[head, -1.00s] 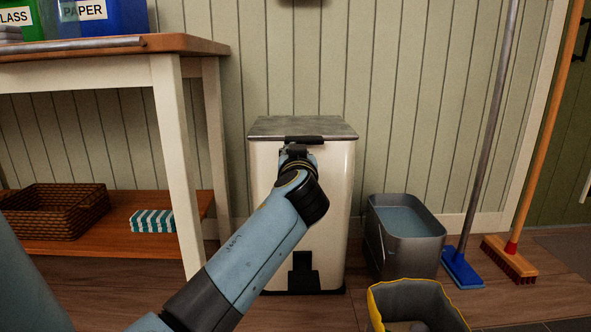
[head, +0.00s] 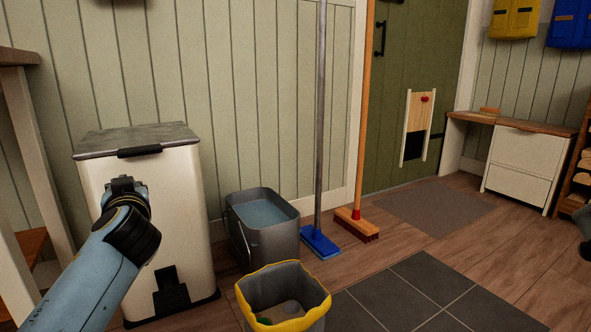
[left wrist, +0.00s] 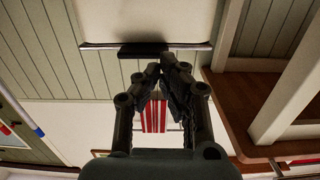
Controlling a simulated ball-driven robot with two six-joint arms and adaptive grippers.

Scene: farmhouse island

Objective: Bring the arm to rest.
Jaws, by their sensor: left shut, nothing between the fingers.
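My left arm comes in from the lower left of the head view. Its gripper (head: 122,183) is in front of the cream pedal bin, just below the lid's black handle in the picture. In the left wrist view the two fingers (left wrist: 163,70) are closed together at the tips with nothing held. The black handle (left wrist: 143,50) shows beyond the fingertips, with a visible gap. My right gripper cannot be made out in either view.
The bin (head: 185,200) stands with its grey lid (head: 140,137) down. To its right are a metal tub (head: 270,240) of water, a yellow-rimmed bucket (head: 285,305), a blue mop (head: 320,242) and a broom (head: 357,222). A table leg (head: 38,150) is close on the left.

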